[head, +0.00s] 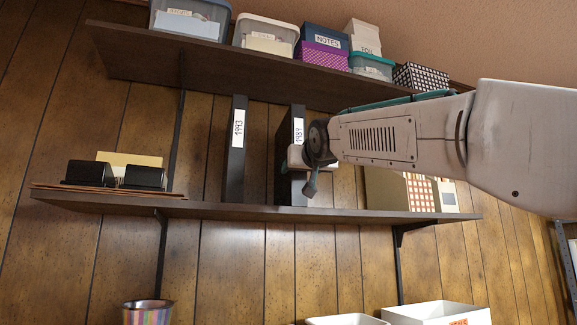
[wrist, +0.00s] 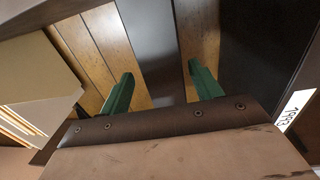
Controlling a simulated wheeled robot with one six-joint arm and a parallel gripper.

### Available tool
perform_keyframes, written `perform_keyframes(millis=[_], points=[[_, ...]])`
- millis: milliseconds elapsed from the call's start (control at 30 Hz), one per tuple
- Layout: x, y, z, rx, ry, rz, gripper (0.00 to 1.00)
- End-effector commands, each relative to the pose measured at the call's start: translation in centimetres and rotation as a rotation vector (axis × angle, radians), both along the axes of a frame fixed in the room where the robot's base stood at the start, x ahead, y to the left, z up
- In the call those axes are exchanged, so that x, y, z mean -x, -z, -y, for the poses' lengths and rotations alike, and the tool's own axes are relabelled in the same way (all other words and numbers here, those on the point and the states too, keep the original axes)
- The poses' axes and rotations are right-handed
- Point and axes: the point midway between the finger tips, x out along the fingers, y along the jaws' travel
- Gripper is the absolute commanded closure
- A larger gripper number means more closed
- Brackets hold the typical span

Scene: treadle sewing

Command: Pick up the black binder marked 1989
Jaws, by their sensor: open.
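The black binder marked 1989 (head: 297,128) stands upright on the lower wall shelf, its white label facing out. My gripper (head: 303,170) is in front of its spine and covers part of it below the label. In the wrist view, my gripper (wrist: 159,75) shows two green fingers, open and apart. A dark grey upright band between and beyond them looks like the 1989 binder (wrist: 150,40); its label is not visible there. I cannot tell whether the fingers touch it.
A second black binder marked 1993 (head: 238,150) stands to the left, with a gap between. The lower shelf (head: 230,209) also holds black card holders (head: 90,173). An upper shelf (head: 140,60) with several boxes hangs above.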

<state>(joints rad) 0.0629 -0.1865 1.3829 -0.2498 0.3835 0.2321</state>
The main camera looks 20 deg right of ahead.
Motion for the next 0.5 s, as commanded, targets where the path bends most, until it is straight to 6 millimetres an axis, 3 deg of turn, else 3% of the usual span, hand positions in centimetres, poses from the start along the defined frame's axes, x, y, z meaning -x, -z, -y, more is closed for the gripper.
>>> perform_keyframes(millis=[300,500], points=[[-4.5,0.3,0.2,0.000,0.000,-0.002,0.36],[-5.6,0.3,0.4,0.000,-0.001,-0.001,0.36]])
